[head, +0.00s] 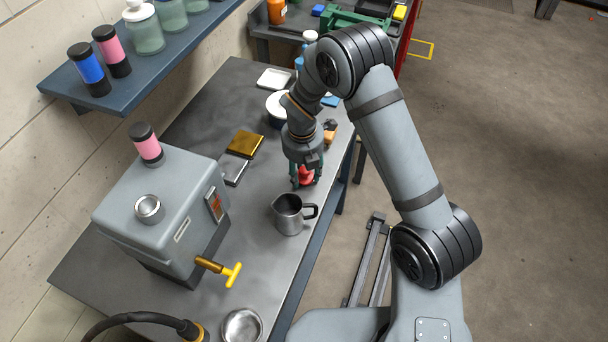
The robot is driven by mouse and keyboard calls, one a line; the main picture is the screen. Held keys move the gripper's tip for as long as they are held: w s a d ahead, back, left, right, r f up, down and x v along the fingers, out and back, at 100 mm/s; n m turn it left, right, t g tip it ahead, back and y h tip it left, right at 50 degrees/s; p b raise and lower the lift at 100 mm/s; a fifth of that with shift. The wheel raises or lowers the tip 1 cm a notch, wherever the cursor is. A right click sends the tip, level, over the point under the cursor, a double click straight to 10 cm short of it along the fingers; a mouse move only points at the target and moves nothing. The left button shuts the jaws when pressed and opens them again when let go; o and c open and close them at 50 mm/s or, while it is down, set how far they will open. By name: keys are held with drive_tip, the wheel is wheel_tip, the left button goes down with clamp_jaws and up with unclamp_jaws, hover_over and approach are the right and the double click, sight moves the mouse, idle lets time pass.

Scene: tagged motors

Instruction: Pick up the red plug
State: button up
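The red plug (306,175) shows as a small red shape at my gripper, over the right part of the grey workbench (257,200). My gripper (305,179) points down at it, with green fingers on both sides of the red shape. The gripper and fingers hide part of the plug. I cannot tell whether the fingers press on it, or whether it rests on the bench or is held just above.
A metal pitcher (289,214) stands close in front of my gripper. An orange and black item (330,132) lies behind it. A grey machine (165,210) with a yellow handle (232,274) stands at left. Gold (245,144) and silver (234,169) boxes lie left of the gripper.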

drive_tip(key=c, duration=0.4)
